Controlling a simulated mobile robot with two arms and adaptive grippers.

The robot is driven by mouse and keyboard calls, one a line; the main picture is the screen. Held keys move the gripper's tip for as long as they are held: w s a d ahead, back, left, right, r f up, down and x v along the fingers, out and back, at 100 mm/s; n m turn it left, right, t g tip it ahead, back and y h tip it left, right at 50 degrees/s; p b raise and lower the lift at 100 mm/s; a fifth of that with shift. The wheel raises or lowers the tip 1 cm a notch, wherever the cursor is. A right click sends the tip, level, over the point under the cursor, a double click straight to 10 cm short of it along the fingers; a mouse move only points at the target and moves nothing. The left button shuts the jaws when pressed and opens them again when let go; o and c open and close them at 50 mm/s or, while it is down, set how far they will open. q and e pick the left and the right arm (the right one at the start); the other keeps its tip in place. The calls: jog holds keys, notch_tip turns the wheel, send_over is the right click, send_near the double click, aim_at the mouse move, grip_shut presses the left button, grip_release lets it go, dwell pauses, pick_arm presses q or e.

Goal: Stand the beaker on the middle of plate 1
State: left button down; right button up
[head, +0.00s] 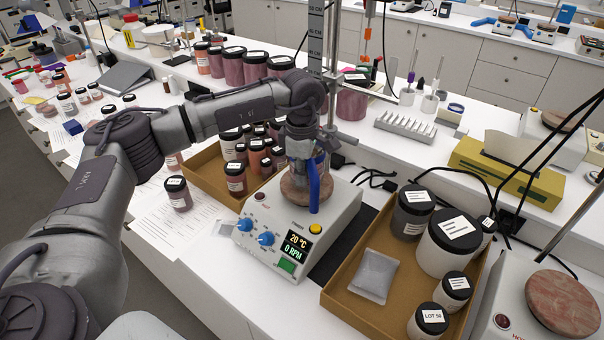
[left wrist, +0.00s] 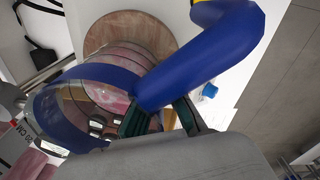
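The beaker is clear glass with a blue band and blue handle. In the head view its handle (head: 315,188) hangs below my left gripper (head: 300,150), over a round reddish plate (head: 294,192) on a white stirrer. In the left wrist view the beaker (left wrist: 98,85) lies across the plate's face (left wrist: 112,32), and my left gripper's fingers (left wrist: 160,112) sit on both sides of the blue handle (left wrist: 195,60). The gripper looks shut on the handle. I cannot tell whether the beaker's base touches the plate. My right gripper is not in view.
The stirrer (head: 268,262) reads 20 °C and 0 RPM. A cardboard tray of jars (head: 199,178) stands left behind it, another tray (head: 340,300) to its right. A metal stand rod (head: 333,60) rises behind. A second reddish plate (head: 562,303) is at far right.

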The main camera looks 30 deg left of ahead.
pick_arm(q)
jog(key=shift+f, duration=0.3)
jog(key=c, duration=1.2)
grip_release()
jog(key=shift+c, duration=0.2)
notch_tip(320, 180, up, 12)
jog(key=shift+s, duration=0.15)
